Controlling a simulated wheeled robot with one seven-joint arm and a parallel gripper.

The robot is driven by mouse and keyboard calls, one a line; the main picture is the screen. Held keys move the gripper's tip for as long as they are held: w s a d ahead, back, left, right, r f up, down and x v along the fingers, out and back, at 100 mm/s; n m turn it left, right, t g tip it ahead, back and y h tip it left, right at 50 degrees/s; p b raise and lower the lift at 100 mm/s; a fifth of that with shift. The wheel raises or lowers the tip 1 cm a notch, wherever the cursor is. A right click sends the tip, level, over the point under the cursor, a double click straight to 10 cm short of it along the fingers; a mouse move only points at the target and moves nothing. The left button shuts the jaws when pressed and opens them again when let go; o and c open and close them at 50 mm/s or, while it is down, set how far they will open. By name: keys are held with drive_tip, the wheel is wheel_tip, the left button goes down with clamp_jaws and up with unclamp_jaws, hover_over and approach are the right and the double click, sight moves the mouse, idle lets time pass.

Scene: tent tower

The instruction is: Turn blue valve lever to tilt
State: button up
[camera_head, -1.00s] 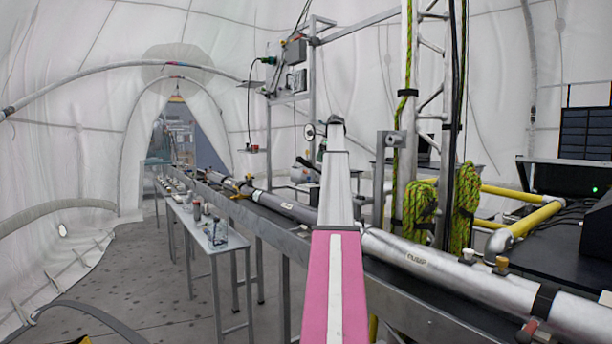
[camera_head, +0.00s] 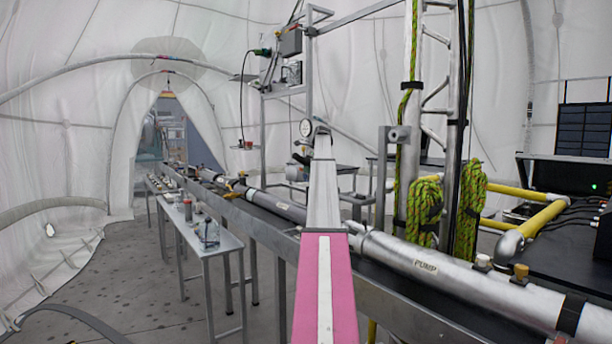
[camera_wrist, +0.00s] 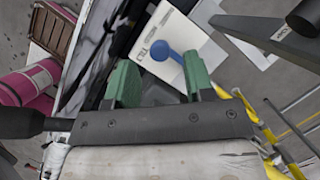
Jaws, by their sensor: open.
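A blue lever (camera_wrist: 161,51) with a round head and short handle lies against a white panel (camera_wrist: 186,32) in the wrist view. I take it to be the valve lever. My gripper (camera_wrist: 158,74) has two green fingers spread apart with nothing between them. The lever appears beyond the fingertips, in the gap between them in the picture; it seems apart from them, though the distance is hard to judge. In the head view my pink and grey arm reaches forward and hides the area behind it. I cannot make out the lever or the fingers there.
A yellow pipe (camera_head: 540,220) is at right.

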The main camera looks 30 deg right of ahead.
drive_tip(key=x, duration=0.3)
drive_tip(key=shift+f, duration=0.1)
clamp_jaws()
drive_tip(key=shift+s, duration=0.15)
drive_tip(key=shift+s+d+n+g+y, duration=0.15)
drive_tip(key=shift+s+n+g, duration=0.2)
drive_tip(key=shift+n, duration=0.6)
drive_tip(key=shift+s+d+n+g+y, duration=0.2)
drive_tip(key=shift+s+n+g, duration=0.15)
drive_tip(key=shift+n, duration=0.65)
drive_tip(key=shift+s+d+n+g+y, duration=0.15)
drive_tip(key=shift+s+n+g, duration=0.2)
drive_tip(key=shift+n, duration=0.6)
